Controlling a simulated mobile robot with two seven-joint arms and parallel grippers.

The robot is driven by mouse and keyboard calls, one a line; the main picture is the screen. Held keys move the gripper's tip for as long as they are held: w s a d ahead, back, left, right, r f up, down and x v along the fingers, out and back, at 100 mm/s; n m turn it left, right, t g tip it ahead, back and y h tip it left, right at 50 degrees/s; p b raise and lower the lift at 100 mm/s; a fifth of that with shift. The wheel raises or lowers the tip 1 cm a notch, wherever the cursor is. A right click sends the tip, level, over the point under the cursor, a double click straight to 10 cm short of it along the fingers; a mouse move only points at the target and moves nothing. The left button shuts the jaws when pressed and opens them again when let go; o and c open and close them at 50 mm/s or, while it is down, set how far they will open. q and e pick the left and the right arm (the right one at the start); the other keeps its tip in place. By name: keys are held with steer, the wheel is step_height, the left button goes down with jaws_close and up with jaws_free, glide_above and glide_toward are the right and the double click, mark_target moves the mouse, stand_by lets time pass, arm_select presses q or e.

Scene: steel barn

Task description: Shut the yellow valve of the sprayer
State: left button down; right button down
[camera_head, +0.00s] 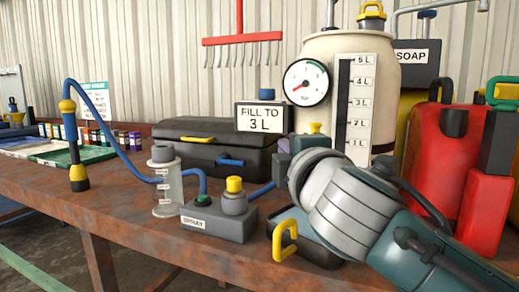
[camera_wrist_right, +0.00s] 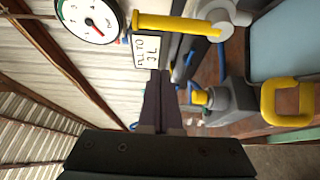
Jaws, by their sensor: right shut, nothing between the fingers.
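The sprayer is a cream tank (camera_head: 318,52) on the bench with a round gauge (camera_head: 306,82) and a litre scale (camera_head: 357,100). The gauge also shows in the right wrist view (camera_wrist_right: 90,18). The yellow valve (camera_head: 315,128) is partly hidden behind my right wrist in the head view. In the right wrist view its yellow lever (camera_wrist_right: 180,25) is a bar beyond the fingertips, beside the sign. My right gripper (camera_wrist_right: 160,75) is shut and empty, apart from the lever as far as I see. My left gripper is not in view.
The "FILL TO 3 L" sign (camera_head: 262,117) stands near the fingers. A grey unit with a yellow cap (camera_head: 234,185), a clear cylinder (camera_head: 165,190) and a black case (camera_head: 215,130) are to the left. A red can (camera_head: 440,140) stands right.

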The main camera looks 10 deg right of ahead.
steer(key=d, duration=0.1)
steer(key=w+d, duration=0.1)
steer(key=d+p, duration=0.1)
steer(key=d, duration=0.1)
steer(key=shift+w, duration=0.25)
